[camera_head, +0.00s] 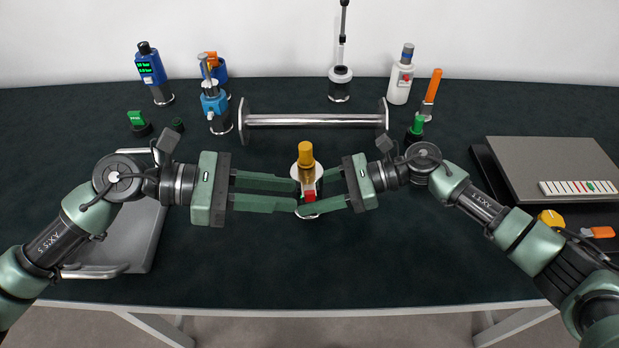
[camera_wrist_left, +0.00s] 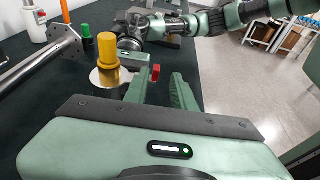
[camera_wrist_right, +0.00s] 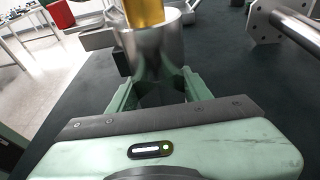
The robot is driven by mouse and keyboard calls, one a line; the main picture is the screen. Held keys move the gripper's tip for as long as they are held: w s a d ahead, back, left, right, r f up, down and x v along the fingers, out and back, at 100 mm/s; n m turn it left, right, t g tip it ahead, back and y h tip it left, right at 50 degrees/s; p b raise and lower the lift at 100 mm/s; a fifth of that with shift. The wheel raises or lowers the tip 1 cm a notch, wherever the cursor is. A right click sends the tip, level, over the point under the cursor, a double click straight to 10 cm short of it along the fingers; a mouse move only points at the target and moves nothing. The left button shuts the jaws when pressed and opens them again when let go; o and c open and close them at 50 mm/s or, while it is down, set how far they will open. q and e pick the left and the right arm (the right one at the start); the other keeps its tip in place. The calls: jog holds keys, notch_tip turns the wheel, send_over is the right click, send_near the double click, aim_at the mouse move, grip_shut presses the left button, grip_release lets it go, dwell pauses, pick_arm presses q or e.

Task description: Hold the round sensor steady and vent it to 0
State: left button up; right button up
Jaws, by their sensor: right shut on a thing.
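The round sensor (camera_head: 306,155) stands upright in the middle of the table, a metal cylinder with a tall yellow cap. It also shows in the left wrist view (camera_wrist_left: 108,78) and the right wrist view (camera_wrist_right: 162,45). A small red part (camera_head: 309,192) sits at its front side; it also shows in the left wrist view (camera_wrist_left: 155,72). My right gripper (camera_head: 322,190) is shut on the sensor's body from the right. My left gripper (camera_head: 296,195) is open, its fingers reaching in from the left with the red part between their tips. Whether they touch it cannot be told.
A metal bar with end flanges (camera_head: 315,120) lies just behind the sensor. Several instruments stand along the back, including a blue handheld device (camera_head: 150,66) and a white bottle (camera_head: 401,80). A grey case (camera_head: 555,165) is at right.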

aim_at(307, 193)
pick_arm(q)
jog(key=shift+w+x, duration=0.1)
jog(key=shift+x, duration=1.15)
jog(key=shift+w+x, duration=0.15)
jog(key=shift+x, duration=1.1)
jog(key=shift+c, duration=0.3)
jog(key=shift+a, duration=0.1)
grip_shut()
